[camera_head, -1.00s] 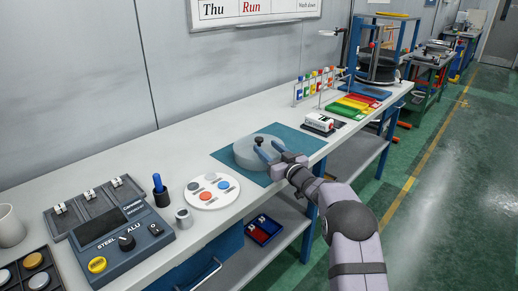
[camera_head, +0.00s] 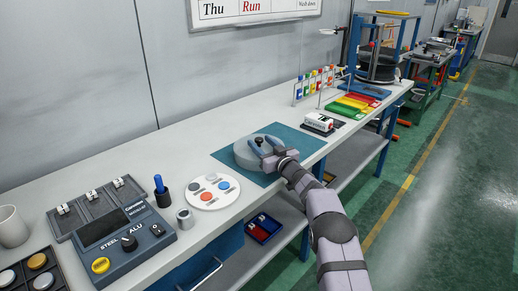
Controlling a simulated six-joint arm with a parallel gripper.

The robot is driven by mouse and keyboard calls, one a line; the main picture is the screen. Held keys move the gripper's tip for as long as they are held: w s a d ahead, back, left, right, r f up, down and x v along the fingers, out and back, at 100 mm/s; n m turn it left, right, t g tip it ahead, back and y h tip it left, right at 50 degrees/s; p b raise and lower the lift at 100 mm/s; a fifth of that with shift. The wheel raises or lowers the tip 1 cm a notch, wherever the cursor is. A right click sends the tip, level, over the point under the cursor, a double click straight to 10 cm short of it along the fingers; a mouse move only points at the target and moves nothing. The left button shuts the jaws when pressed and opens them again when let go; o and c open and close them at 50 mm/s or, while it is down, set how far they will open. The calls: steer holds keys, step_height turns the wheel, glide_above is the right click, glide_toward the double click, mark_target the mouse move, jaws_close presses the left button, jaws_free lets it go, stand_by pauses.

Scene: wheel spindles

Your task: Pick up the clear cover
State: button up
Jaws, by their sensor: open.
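The clear cover (camera_head: 243,157) is a low, round, translucent grey lid with a dark knob (camera_head: 259,141) on top. It sits on a blue-green mat (camera_head: 290,141) on the bench. I cannot tell whether the fingers touch the knob. What lies under the cover is hard to make out.
A white round plate (camera_head: 206,204) with coloured discs lies left of the mat. A blue marker in a holder (camera_head: 162,194) and a control box (camera_head: 125,236) stand further left. A small white device (camera_head: 319,123) and coloured trays (camera_head: 350,106) are to the right.

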jaws_close()
steer(key=shift+r, duration=0.1)
